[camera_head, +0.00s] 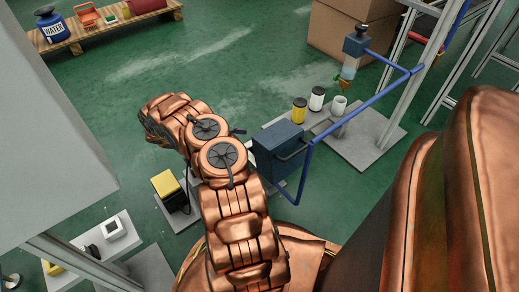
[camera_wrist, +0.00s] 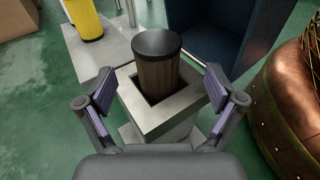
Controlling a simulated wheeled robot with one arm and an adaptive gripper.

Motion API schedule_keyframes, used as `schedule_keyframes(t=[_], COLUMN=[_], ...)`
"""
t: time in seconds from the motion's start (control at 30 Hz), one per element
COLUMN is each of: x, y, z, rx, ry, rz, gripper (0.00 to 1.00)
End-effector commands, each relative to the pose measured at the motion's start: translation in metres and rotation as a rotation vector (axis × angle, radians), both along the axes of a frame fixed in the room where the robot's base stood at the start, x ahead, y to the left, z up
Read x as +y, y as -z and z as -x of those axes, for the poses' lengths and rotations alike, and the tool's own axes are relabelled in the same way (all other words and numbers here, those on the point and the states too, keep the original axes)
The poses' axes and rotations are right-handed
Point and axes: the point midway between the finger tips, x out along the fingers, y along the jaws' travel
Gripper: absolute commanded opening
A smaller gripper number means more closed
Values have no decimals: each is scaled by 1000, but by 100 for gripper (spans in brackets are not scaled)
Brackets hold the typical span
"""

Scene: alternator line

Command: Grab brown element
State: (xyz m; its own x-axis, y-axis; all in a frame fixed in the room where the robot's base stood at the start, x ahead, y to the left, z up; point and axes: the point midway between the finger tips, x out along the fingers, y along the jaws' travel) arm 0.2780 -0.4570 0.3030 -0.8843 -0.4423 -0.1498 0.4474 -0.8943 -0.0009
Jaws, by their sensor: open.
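The brown element (camera_wrist: 158,75) is an upright cylinder with a dark round top, in the wrist view. It sits in the square opening of a pale grey block holder (camera_wrist: 150,121). My gripper (camera_wrist: 165,93) is open, with one purple-padded finger to the left of the element and one to the right. The fingers look apart from the element, and nothing is held. In the head view I cannot make out the brown element or my gripper; my copper-coloured arm covers that area.
A dark blue box (camera_wrist: 232,30) stands close behind the element at right. A yellow cylinder (camera_wrist: 84,17) is beyond it at left; the head view shows it beside a white cylinder (camera_head: 317,99). A blue bar (camera_head: 372,99) crosses at right. Open green floor (camera_head: 190,65) lies behind.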

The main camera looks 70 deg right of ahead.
Motion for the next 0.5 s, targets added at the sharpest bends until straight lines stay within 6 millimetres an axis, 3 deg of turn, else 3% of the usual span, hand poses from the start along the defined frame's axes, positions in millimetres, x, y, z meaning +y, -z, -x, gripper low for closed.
schedule_keyframes(t=[0.27,0.5], x=[-10,-27], y=[3,8], z=[18,45], rx=[0,2], ry=[3,5], rz=[2,1], gripper=[92,92])
